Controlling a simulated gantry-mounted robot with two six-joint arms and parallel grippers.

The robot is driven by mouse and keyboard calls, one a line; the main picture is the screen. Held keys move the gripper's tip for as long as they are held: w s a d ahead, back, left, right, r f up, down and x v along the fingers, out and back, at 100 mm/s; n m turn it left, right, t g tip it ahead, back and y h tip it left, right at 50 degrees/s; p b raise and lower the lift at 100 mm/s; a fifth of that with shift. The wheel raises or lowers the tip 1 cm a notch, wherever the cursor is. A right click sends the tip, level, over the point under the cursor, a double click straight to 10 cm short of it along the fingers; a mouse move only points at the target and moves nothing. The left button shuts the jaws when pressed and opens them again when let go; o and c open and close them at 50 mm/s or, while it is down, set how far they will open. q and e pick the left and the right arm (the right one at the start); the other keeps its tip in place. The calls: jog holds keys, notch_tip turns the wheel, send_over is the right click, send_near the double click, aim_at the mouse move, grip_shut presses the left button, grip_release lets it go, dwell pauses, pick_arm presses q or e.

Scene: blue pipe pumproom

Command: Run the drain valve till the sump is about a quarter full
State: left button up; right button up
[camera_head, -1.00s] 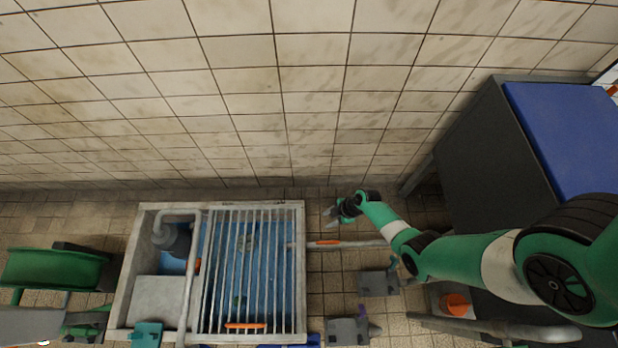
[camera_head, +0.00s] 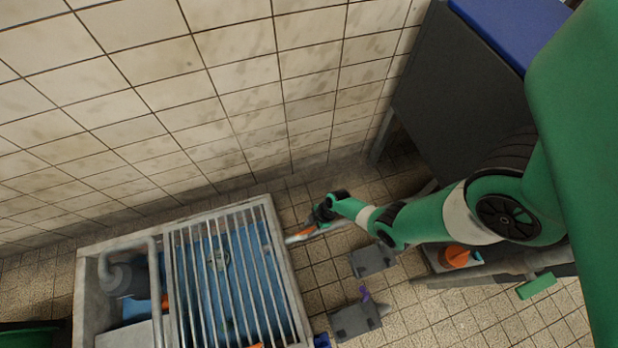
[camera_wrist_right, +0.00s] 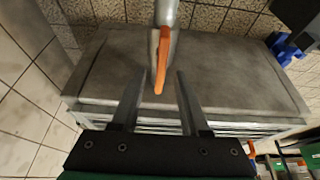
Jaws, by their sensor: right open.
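The sump (camera_head: 86,300) is a concrete basin under a metal grating (camera_head: 176,270), with a blue surface (camera_head: 220,262) showing between the bars. Its fill level cannot be read. A grey pipe (camera_wrist_right: 167,14) with an orange lever (camera_wrist_right: 162,62) ends at the sump's right side; the lever also shows in the head view (camera_head: 304,233). I take this for the drain valve. My right gripper (camera_head: 308,215) is open beside the lever. In the right wrist view its fingers (camera_wrist_right: 160,76) flank the lever's end, with visible gaps on both sides. My left gripper is out of view.
A grey pipe (camera_head: 155,290) crosses the sump's left part. Grey blocks (camera_head: 373,261) lie on the tiled floor to the right. A dark cabinet (camera_head: 455,85) with a blue top stands at upper right. An orange object (camera_head: 455,256) sits near my right arm.

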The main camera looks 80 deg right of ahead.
jog(key=shift+w+a+f, duration=0.15)
jog(key=shift+f, duration=0.55)
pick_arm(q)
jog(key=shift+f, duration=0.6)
pick_arm(e)
jog(key=shift+c, duration=0.2)
grip_shut()
